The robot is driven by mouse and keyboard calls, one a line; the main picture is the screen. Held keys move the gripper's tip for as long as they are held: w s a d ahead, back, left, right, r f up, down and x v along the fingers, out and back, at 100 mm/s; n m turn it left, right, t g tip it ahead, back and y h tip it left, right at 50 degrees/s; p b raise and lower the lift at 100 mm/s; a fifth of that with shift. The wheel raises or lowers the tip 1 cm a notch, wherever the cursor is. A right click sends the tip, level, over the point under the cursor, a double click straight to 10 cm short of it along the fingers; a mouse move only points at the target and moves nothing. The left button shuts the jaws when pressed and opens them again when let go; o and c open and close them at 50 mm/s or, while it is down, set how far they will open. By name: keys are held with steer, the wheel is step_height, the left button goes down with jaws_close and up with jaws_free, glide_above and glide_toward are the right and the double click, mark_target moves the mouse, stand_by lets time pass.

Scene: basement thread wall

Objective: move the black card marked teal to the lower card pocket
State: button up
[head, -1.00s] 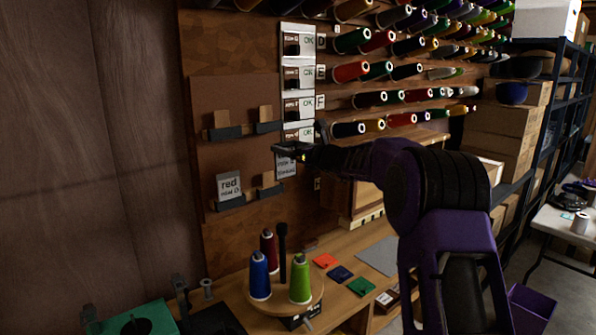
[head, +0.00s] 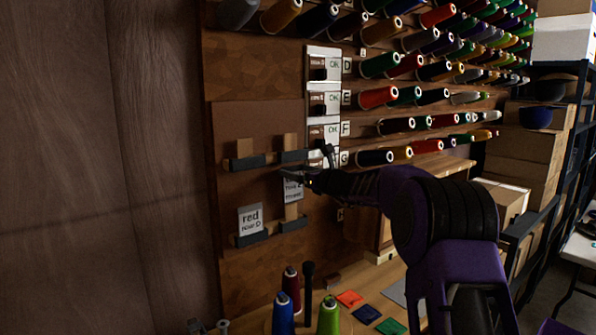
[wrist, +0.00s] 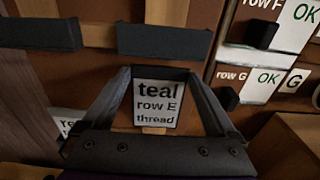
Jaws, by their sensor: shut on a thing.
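The black card marked teal (wrist: 157,103), with a white label reading "teal row E thread", is upright between the fingers of my gripper (wrist: 160,75). In the head view the card (head: 293,190) hangs below my gripper (head: 300,173), which is shut on it. It is below the upper right pocket and above the lower right pocket (head: 294,224), with a visible gap to the lower one. A wooden strip shows between them. In the wrist view my gripper hides the lower right pocket.
A red card (head: 250,219) stands in the lower left pocket (head: 251,239). The upper left pocket (head: 248,161) and upper right pocket (wrist: 163,40) hold no card. Labelled OK plates (head: 322,104) and thread spools are to the right. Cones stand on the bench below.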

mark_target(294, 197)
step_height(294, 197, down, 8)
steer(key=b, duration=0.4)
steer(key=shift+r, duration=0.15)
stand_by(0.3)
steer(key=shift+w+a, duration=0.1)
steer(key=shift+w, duration=0.05)
steer(key=shift+b, duration=0.35)
steer(key=shift+f, duration=0.3)
steer(key=o, duration=0.5)
steer(key=shift+o, duration=0.2)
